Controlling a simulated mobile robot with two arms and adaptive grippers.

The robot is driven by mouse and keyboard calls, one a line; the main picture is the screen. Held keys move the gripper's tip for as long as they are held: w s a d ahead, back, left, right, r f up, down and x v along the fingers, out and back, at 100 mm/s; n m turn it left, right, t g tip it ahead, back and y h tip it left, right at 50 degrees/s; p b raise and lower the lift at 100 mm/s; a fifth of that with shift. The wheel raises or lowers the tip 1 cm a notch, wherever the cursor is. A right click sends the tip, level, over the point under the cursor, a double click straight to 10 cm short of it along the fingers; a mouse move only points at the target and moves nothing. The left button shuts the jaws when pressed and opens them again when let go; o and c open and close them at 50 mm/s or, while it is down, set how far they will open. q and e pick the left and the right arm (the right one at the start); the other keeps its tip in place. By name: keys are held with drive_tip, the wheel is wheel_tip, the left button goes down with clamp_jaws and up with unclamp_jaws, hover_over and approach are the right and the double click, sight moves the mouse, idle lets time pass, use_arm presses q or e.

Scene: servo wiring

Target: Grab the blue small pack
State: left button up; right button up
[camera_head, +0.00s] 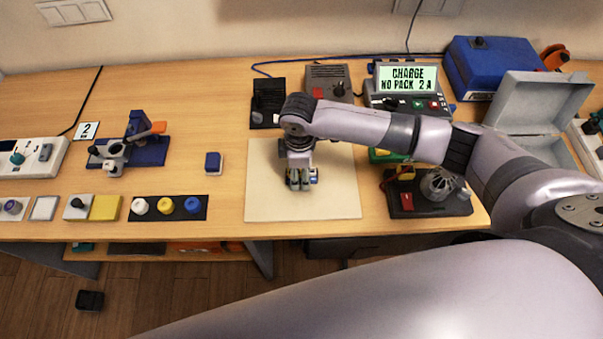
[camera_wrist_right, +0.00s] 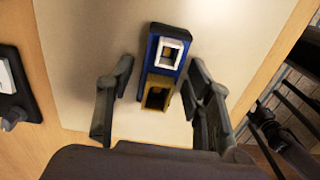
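A blue block with a white-framed socket and a yellow-framed socket (camera_wrist_right: 153,52) lies on the cream mat in the right wrist view. I cannot tell for sure whether it is the small pack. My right gripper (camera_wrist_right: 152,108) is open, with its fingers on either side of this block. The left finger stands clear of it; the right finger is close to it. In the head view my right gripper (camera_head: 300,186) is low over the mat and mostly hides the block. A small dark-blue block (camera_head: 213,162) sits on the table left of the mat. My left gripper is not in view.
The cream mat (camera_head: 260,205) is otherwise clear. A charger with a lit screen (camera_head: 407,78) stands behind my right arm. A black strip with white, yellow and blue knobs (camera_head: 168,208) lies at the front left. A blue case (camera_head: 490,65) stands at the back right.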

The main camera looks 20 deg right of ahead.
drive_tip(key=c, duration=1)
drive_tip(key=shift+c, duration=0.2)
